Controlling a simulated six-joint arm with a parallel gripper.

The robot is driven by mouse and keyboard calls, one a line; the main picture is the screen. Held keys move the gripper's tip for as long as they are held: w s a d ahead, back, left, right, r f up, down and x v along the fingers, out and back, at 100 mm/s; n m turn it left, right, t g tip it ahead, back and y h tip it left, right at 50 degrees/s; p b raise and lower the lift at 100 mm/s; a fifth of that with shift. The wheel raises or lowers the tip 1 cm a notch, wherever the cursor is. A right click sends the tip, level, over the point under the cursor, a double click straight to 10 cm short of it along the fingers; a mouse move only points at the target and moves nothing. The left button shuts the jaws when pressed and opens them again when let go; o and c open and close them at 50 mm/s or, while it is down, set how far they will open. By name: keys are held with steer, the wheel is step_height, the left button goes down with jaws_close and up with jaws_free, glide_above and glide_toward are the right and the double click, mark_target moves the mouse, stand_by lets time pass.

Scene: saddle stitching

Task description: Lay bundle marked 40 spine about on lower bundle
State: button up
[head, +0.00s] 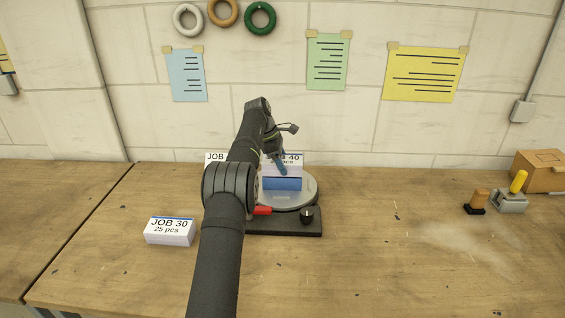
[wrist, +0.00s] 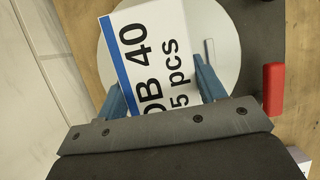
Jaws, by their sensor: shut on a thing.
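The bundle marked 40 (head: 290,159) is white, with its label up and a blue strip along its far edge in the head view. It also fills the middle of the wrist view (wrist: 150,45). My gripper (head: 281,168) is shut on it, with a blue finger on either side in the wrist view (wrist: 160,92). Below it, a blue face of the lower bundle (head: 282,184) shows towards the front on the round grey plate (head: 305,196). I cannot tell whether the two bundles touch. The lower bundle is hidden in the wrist view.
The plate stands on a dark base (head: 285,226) with a red lever (head: 262,211) and a black knob (head: 307,214). A JOB 30 bundle (head: 169,232) lies front left. Another JOB bundle (head: 214,157) is partly hidden behind my arm.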

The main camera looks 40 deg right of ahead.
steer(key=shift+f, duration=0.25)
steer(key=shift+f, duration=0.15)
steer(key=o, duration=1.3)
steer(key=shift+c, duration=0.2)
steer(key=shift+r, duration=0.35)
steer(key=shift+w+a+r, duration=0.55)
steer(key=shift+w+r, duration=0.1)
steer(key=w+a, duration=0.7)
steer(key=shift+w+a, duration=0.3)
steer(key=shift+a, duration=0.05)
